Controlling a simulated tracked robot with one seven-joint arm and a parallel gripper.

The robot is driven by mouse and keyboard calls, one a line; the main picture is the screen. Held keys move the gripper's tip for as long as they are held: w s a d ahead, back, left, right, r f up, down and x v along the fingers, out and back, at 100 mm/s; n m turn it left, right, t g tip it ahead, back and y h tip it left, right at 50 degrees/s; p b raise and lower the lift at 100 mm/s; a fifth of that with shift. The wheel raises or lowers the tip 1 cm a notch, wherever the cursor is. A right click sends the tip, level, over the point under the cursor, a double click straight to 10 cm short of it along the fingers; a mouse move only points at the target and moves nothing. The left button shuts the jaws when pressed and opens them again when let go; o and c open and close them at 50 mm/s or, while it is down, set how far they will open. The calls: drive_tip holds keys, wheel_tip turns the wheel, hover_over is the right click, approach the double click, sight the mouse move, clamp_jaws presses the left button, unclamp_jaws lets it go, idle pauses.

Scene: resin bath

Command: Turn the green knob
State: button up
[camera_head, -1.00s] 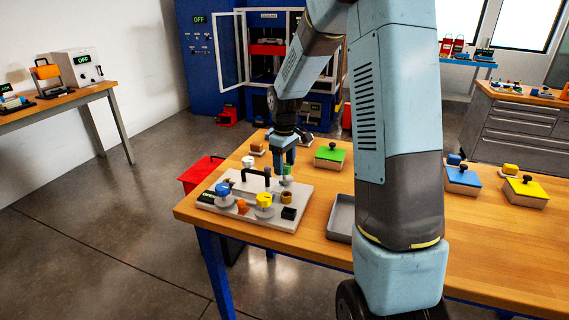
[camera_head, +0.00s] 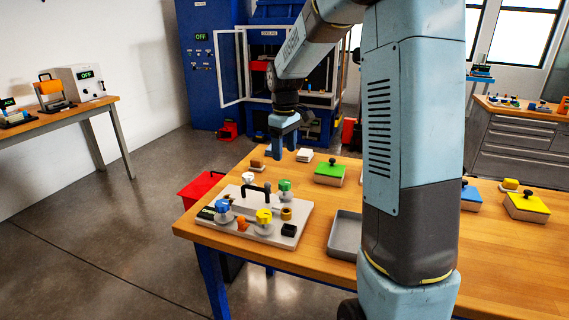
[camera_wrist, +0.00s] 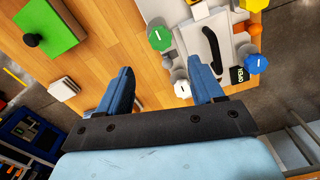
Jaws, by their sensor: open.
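The green knob (camera_head: 285,187) stands on the back right corner of a grey panel (camera_head: 262,236) on the wooden table. In the wrist view the green knob (camera_wrist: 160,38) is an eight-sided cap with a white line, beyond and between my fingertips. My gripper (camera_head: 284,150) is above and behind the panel in the head view, apart from the knob. In the wrist view my gripper (camera_wrist: 163,78) has its two blue fingers spread, with nothing held between them.
The panel also bears a blue knob (camera_head: 223,208), a yellow knob (camera_head: 264,217), a white knob (camera_head: 248,179) and a black handle (camera_head: 256,189). A green-lidded box (camera_head: 329,173) and a grey tray (camera_head: 345,237) lie to the right. A red bin (camera_head: 205,190) is at the left.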

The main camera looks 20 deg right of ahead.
drive_tip(key=shift+r, duration=1.4)
drive_tip(key=s+a+r+m+t, duration=0.1)
drive_tip(key=s+r+m, duration=0.1)
drive_tip(key=s+r, duration=0.35)
drive_tip(key=s+r+m+t, duration=0.1)
drive_tip(key=s+r+t, duration=0.1)
drive_tip(key=s, duration=0.7)
drive_tip(key=s+m+t, duration=0.2)
drive_tip(key=s+m, duration=0.2)
drive_tip(key=s, duration=1.2)
drive_tip(key=shift+s+m+t, duration=0.15)
drive_tip(key=shift+m+t, duration=0.15)
